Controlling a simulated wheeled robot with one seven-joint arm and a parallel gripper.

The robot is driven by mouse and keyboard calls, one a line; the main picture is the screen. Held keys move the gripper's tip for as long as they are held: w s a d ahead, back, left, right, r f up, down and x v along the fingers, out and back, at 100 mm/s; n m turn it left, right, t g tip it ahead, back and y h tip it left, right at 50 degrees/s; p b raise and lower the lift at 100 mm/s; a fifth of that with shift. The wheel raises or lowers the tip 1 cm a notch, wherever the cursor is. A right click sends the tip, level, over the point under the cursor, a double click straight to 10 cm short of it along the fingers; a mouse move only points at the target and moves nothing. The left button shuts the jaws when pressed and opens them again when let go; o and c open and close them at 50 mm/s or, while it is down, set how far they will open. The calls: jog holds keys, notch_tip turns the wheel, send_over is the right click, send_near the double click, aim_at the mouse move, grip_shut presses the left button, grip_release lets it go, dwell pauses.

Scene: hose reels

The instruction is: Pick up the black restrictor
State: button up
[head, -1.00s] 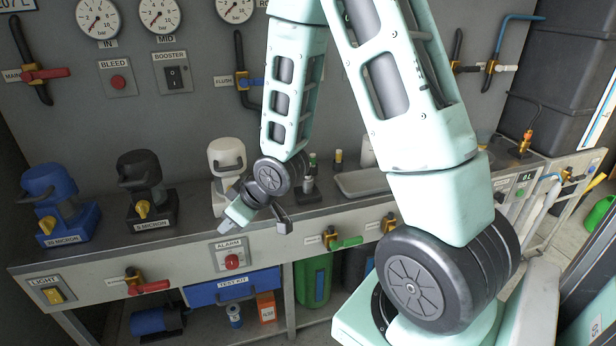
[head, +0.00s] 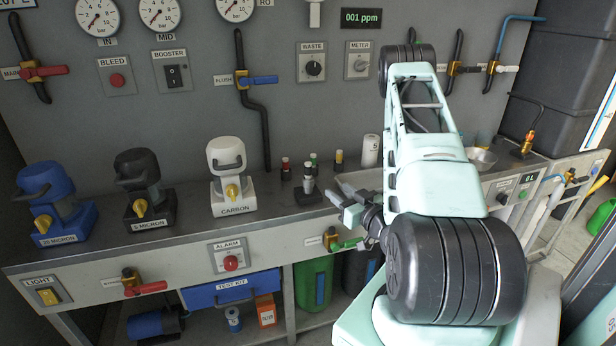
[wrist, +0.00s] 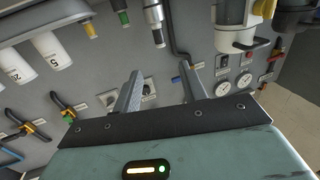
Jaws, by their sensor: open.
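The red-capped one (head: 285,169), green-capped one (head: 314,160) and yellow-capped one (head: 338,160) are separate. I cannot tell for sure which piece is the black restrictor. My gripper (head: 338,193) is open and empty, to the right of the black block. Its spread fingers show in the wrist view (wrist: 162,78) with nothing between them.
The white carbon housing (head: 228,165), black 5 micron housing (head: 142,185) and blue housing (head: 50,200) stand along the counter to the left. A green-handled valve (head: 345,244) projects from the front panel below.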

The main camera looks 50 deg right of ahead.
jog(key=w+b, duration=0.1)
jog(key=w, duration=0.1)
jog(key=b, duration=0.4)
send_near(310, 169)
jog(key=x, duration=0.5)
jog(key=shift+w+r, duration=0.2)
jog(key=shift+r, duration=0.05)
jog(key=shift+f+p+x, duration=0.15)
jog(key=shift+p+x, duration=0.1)
jog(key=shift+x, duration=1.2)
jog(key=shift+f+p+x, duration=0.15)
jog(key=shift+p+x, duration=0.1)
jog(key=shift+x, duration=1.2)
jog(key=shift+s, duration=0.1)
grip_shut()
